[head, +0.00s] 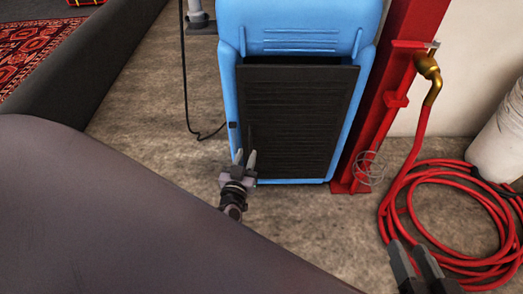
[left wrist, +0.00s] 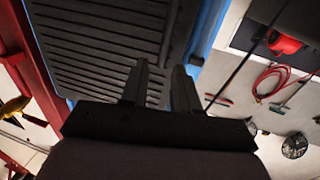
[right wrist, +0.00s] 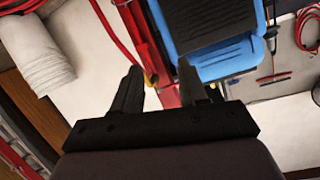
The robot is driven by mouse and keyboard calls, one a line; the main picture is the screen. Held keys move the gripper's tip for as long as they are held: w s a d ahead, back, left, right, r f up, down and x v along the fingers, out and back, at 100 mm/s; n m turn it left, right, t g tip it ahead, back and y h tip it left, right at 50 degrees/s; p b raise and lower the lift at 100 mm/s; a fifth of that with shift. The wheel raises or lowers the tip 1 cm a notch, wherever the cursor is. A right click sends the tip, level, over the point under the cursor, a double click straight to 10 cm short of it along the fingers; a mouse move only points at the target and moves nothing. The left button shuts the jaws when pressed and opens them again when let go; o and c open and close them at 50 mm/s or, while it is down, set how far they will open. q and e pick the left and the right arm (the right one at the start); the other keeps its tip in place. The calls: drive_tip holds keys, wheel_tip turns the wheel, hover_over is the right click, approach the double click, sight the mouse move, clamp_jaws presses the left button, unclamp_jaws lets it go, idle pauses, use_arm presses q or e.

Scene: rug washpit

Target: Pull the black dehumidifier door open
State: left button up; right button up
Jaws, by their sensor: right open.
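The black louvred door (head: 300,115) is on the front of the blue dehumidifier (head: 290,20). It looks shut or nearly shut, with a dark gap above its top edge. A dark upright handle bar (head: 250,136) is near the door's lower left edge. My left gripper (head: 245,157) is at the bar's lower end, fingers apart. In the left wrist view the bar (left wrist: 173,30) runs between the fingertips; contact cannot be told. My right gripper (head: 416,262) is open and empty at the lower right, away from the door.
A red post (head: 392,70) stands close to the dehumidifier's right side. A coiled red hose (head: 440,185) lies right of it, below a brass fitting (head: 429,68). A white roll (head: 500,135) is at the far right. Concrete floor (head: 165,100) is clear left of the dehumidifier, apart from a black cable.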

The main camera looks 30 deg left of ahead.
sight(250, 142)
use_arm(q)
drive_tip(key=shift+w+a+f, duration=0.35)
drive_tip(key=shift+w, duration=0.15)
drive_tip(key=b+x, duration=0.3)
drive_tip(key=x, duration=0.1)
drive_tip(key=shift+w+a, duration=0.2)
drive_tip(key=shift+w, duration=0.05)
drive_tip(key=shift+b+x, duration=0.3)
drive_tip(key=shift+x, duration=0.55)
drive_tip(key=shift+r, duration=0.1)
use_arm(e)
drive_tip(key=shift+s+d+n+t+h, duration=0.15)
drive_tip(key=shift+d+n+t, duration=0.2)
drive_tip(key=shift+d, duration=0.2)
drive_tip(key=shift+s+d+n+t+h, duration=0.15)
drive_tip(key=shift+d+n+t, duration=0.2)
drive_tip(key=shift+d, duration=0.15)
use_arm(q)
clamp_jaws()
